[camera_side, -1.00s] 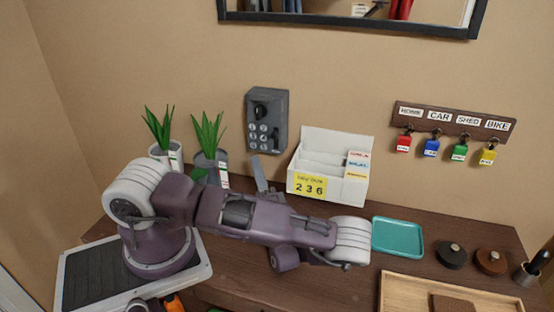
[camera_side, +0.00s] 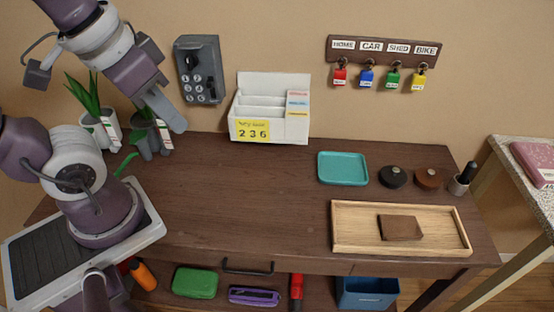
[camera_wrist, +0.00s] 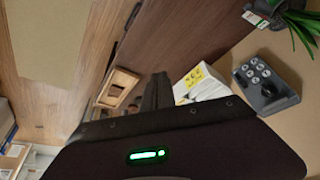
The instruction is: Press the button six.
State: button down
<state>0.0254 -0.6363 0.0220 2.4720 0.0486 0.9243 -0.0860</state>
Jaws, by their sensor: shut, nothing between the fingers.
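A dark grey key box (camera_side: 213,62) is fixed to the wall above the back left of the desk. Its face has a dark knob at the top and several pale round buttons (camera_side: 198,88) below it. The digits are too small to read, so I cannot tell which button is six. The box also shows at the right of the wrist view (camera_wrist: 290,97), with its buttons (camera_wrist: 256,76) in plain sight. My gripper (camera_side: 178,125) is shut and empty, pointing down below and left of the box, apart from it. Its fingers (camera_wrist: 157,92) show in the wrist view.
Potted plants (camera_side: 88,97) stand close by my gripper at the left. A white letter holder (camera_side: 272,84) with a yellow note reading 2 3 6 (camera_side: 251,130) stands right of the box. A teal tray (camera_side: 343,168) and wooden tray (camera_side: 340,244) lie farther right. The desk's middle is clear.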

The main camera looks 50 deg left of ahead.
jog(key=shift+s+d+r+m+t, duration=0.2)
jog(key=shift+d+r+m+t, duration=0.1)
jog(key=shift+d+r+t, duration=0.25)
jog(key=shift+a, duration=0.2)
dwell(1.6)
jog(key=w+a+f+g+y, duration=0.1)
jog(key=a+f+g+y, duration=0.65)
jog(key=a+f, duration=0.4)
jog(key=w+a+f+m+t+y, duration=0.3)
jog(key=w+a+f+m+y, duration=0.1)
jog(key=w+a+f+y, duration=0.1)
jog(key=w+a+f, duration=0.1)
jog(key=w+a, duration=0.1)
jog(key=shift+w+f+m, duration=0.2)
jog(key=shift+w+m, duration=0.2)
